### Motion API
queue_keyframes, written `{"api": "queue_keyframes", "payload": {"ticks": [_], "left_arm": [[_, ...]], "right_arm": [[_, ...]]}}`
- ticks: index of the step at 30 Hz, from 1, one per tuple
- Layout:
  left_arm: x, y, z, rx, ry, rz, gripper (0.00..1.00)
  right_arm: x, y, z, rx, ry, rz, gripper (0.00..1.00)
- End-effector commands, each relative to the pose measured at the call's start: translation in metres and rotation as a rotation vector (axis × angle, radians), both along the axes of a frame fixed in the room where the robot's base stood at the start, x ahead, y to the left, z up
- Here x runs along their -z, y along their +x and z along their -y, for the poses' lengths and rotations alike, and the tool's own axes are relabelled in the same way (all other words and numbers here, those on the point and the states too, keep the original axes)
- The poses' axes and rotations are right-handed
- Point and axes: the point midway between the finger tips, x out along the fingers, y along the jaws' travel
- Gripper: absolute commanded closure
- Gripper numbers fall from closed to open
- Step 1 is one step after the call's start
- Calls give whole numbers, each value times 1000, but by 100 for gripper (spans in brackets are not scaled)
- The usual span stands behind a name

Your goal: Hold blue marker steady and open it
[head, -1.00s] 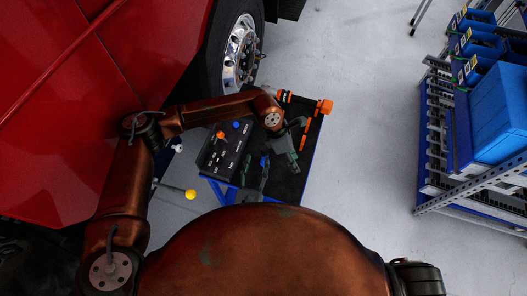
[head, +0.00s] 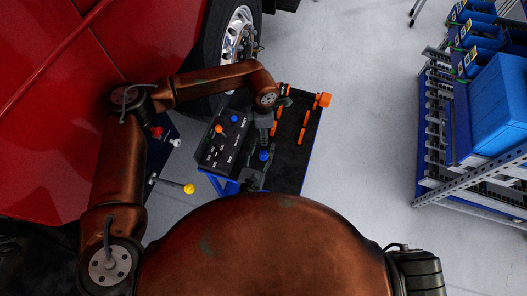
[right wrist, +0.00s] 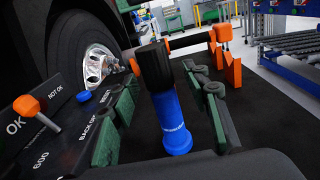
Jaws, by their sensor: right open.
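The blue marker (right wrist: 172,122) stands nearly upright, slightly tilted, with its blue end down and its thick black top (right wrist: 155,66) up. In the head view its blue part (head: 264,155) shows small on the dark mat. My right gripper (right wrist: 160,125) is open, its green-padded fingers on either side of the marker with gaps. It also shows in the head view (head: 256,172). My left gripper (head: 264,128) is just beyond the marker over the mat. Its fingertips are too small and dark to tell whether it is open or shut.
A control panel (head: 220,140) with a blue button and an orange lever is left of the marker. An orange-ended black tool (head: 324,100) and orange pieces lie at the mat's far right. The truck wheel (head: 236,35) is beyond. Blue bins (head: 500,105) stand far right.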

Motion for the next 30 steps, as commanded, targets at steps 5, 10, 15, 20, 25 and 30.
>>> {"api": "queue_keyframes", "payload": {"ticks": [5, 10, 15, 20, 25, 30], "left_arm": [[0, 0, 1, 2, -1, 0, 64], [0, 0, 1, 2, -1, 0, 64], [0, 0, 1, 2, -1, 0, 64], [0, 0, 1, 2, -1, 0, 64], [0, 0, 1, 2, -1, 0, 64], [0, 0, 1, 2, -1, 0, 64]], "right_arm": [[0, 4, 2, 2, 1, -1, 57], [0, 4, 2, 2, 0, -1, 58], [0, 4, 2, 2, 0, -1, 70], [0, 4, 2, 2, 0, -1, 80], [0, 4, 2, 2, 1, -1, 92], [0, 4, 2, 2, 1, -1, 100]]}}
